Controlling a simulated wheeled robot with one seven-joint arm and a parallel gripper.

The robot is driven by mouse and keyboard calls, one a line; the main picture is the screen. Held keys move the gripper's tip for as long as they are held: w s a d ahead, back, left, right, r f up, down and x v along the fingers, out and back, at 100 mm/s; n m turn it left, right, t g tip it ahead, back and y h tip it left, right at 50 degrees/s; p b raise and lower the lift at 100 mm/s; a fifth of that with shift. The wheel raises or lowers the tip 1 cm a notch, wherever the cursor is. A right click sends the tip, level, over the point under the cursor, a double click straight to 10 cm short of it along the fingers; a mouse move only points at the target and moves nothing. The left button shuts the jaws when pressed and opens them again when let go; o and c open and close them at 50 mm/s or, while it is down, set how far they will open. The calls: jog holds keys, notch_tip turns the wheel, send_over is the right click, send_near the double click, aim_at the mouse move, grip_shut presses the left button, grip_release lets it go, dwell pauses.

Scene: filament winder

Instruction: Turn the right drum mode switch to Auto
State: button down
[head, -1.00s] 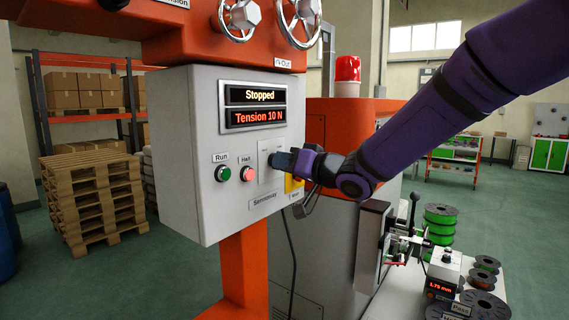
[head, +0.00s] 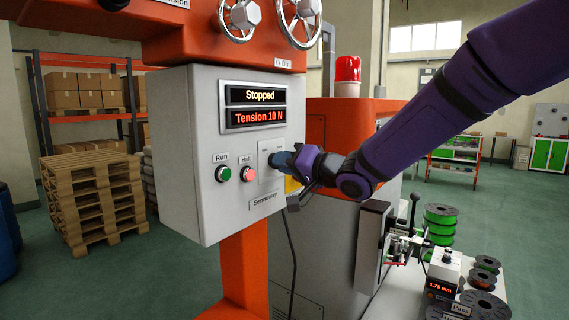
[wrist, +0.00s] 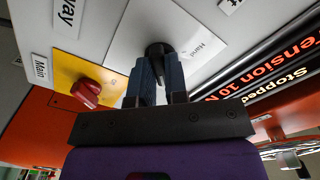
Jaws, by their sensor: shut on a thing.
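The mode switch is a black knob (wrist: 156,48) on a pale plate (head: 266,148) at the right part of the grey control box front. In the wrist view the plate carries a "Hand" label beside the knob; no "Auto" label can be read. My gripper (wrist: 158,66) is shut on the knob, with one blue-grey finger on each side of it. In the head view my gripper (head: 280,160) reaches in from the right and hides most of the knob. The knob's exact pointing direction is hard to tell.
A red main switch (wrist: 86,93) on a yellow plate sits close beside my gripper. Green Run (head: 222,173) and red Halt (head: 247,174) buttons are left of the plate. The display (head: 254,106) above reads "Stopped" and "Tension 10 N". Handwheels (head: 300,18) hang above the box.

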jog(key=c, duration=1.1)
grip_release()
jog(key=shift+c, duration=0.2)
jog(key=v, duration=1)
jog(key=shift+s+d, duration=0.3)
